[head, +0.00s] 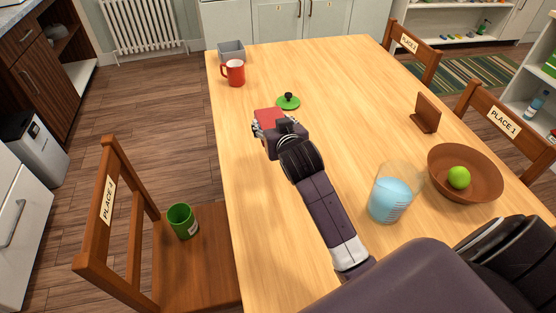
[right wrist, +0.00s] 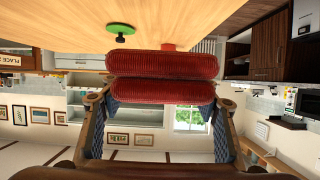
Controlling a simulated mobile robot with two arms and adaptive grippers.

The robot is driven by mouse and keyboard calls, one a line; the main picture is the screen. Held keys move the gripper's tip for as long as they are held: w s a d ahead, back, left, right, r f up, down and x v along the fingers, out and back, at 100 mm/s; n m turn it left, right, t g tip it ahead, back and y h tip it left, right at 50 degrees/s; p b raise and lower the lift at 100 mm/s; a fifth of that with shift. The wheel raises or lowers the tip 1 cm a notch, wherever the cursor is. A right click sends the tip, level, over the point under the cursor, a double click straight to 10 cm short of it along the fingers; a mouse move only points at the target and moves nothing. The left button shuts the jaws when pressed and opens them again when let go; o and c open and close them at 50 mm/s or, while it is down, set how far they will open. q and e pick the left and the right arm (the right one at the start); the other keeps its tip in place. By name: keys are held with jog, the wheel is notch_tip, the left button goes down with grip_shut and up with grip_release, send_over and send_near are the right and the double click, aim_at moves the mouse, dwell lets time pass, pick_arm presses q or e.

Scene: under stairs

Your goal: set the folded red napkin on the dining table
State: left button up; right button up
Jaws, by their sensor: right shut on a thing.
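The folded red napkin (head: 268,115) is at the far end of my right arm, over the left part of the wooden dining table (head: 330,80). My right gripper (head: 270,126) is shut on it. In the right wrist view the napkin (right wrist: 160,66) shows as two thick red ribbed folds between the fingers. That view is upside down, with the table top (right wrist: 60,25) along its upper edge. I cannot tell whether the napkin touches the table. My left gripper is not in view.
Near the napkin are a green lid (head: 288,102) and a red mug (head: 233,73); a grey container (head: 231,51) stands at the far corner. A blue-filled cup (head: 393,192), a brown bowl (head: 465,165) and a wooden holder (head: 426,113) are to the right. A chair (head: 190,265) bears a green cup (head: 182,220).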

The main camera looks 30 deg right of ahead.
aim_at(274, 164)
notch_tip(274, 164, down, 14)
jog(key=shift+d+r+b, duration=0.1)
jog(key=shift+r+b, duration=0.05)
jog(key=shift+b, duration=0.45)
jog(key=o, duration=1.7)
jog(key=shift+s, duration=0.1)
jog(key=v, duration=1.2)
